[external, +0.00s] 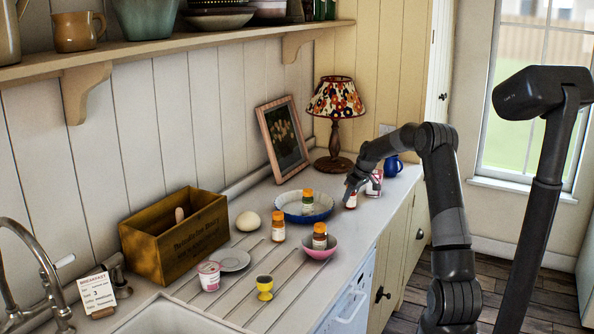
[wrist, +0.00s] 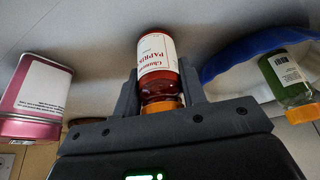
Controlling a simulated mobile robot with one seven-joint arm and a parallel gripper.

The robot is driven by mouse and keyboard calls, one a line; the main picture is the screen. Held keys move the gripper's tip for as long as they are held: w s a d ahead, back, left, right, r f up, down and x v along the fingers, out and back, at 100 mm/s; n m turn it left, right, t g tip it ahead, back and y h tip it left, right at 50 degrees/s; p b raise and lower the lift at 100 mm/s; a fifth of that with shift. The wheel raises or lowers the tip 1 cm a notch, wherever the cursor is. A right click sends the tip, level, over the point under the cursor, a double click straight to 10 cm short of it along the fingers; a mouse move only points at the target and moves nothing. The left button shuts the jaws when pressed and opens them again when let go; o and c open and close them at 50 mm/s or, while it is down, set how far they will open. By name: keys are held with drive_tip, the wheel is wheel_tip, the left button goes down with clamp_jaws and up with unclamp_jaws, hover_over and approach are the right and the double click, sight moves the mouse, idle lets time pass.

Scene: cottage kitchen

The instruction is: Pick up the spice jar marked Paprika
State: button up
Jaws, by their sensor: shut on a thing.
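The Paprika jar (wrist: 158,62) has red contents, an orange cap and a white label on which "PAPRIKA" reads in the wrist view. It stands between the two fingers of my gripper (wrist: 158,88), which is shut on it. In the external view the jar (external: 351,201) shows below my gripper (external: 353,184), at the counter's right end, just right of the blue bowl. I cannot tell whether its base touches the counter.
A blue-rimmed bowl (external: 290,216) holds a green jar (wrist: 285,80). A pink tin (wrist: 35,95) stands close on the other side. Further jars stand on the counter (external: 278,228) and in a pink bowl (external: 320,254). A lamp (external: 335,130) and a picture frame (external: 263,127) stand behind.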

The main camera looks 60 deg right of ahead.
drive_tip(key=shift+c, duration=1)
drive_tip(key=shift+r, duration=0.15)
